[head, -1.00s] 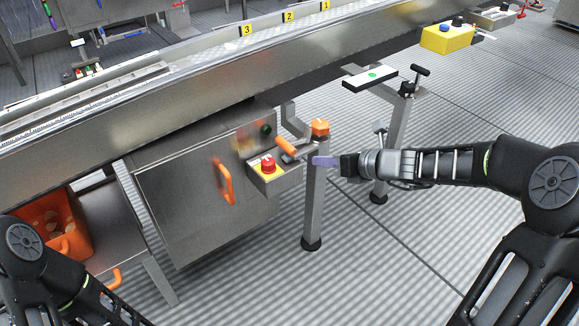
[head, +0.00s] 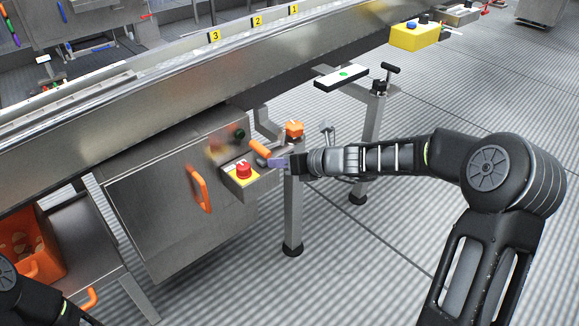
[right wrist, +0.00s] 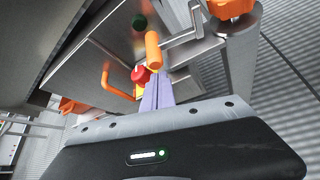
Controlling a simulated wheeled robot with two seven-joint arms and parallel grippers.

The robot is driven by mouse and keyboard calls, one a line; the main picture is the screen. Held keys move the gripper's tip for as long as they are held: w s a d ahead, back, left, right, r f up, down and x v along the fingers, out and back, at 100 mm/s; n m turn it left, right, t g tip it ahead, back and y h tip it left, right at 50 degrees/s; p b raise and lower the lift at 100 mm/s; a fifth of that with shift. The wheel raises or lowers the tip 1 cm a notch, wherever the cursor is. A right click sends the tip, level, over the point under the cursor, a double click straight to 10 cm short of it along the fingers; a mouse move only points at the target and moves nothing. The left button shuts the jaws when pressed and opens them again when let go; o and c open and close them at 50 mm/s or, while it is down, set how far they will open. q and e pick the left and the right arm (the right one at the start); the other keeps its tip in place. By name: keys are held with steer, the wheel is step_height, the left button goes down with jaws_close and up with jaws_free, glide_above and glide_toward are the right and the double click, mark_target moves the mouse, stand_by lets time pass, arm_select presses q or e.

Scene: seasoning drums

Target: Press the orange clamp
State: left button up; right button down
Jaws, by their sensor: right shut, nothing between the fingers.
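The orange clamp (head: 260,147) has an orange handle on a metal lever, mounted beside the post near the cabinet's button box. It also shows in the right wrist view (right wrist: 153,50), just beyond my fingertips. My right gripper (head: 276,162) is shut and empty, its purple fingers pointing left, just below and right of the handle in the head view. In the right wrist view its fingers (right wrist: 155,88) lie together, tips just below the orange handle. I cannot tell whether they touch it. Only part of my left arm shows at the lower left; its gripper is out of view.
A red button (head: 244,170) on a yellow plate sits left of my fingertips. An orange knob (head: 294,129) tops the metal post (head: 293,212). The steel cabinet (head: 165,205) has an orange handle (head: 200,188). Open floor lies to the right.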

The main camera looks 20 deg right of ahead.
arm_select(q)
steer(key=shift+w+f, duration=0.1)
steer(key=shift+f, duration=0.3)
arm_select(e)
steer(key=shift+x, duration=1.25)
arm_select(q)
steer(key=shift+r, duration=0.1)
arm_select(e)
steer(key=shift+r, duration=0.1)
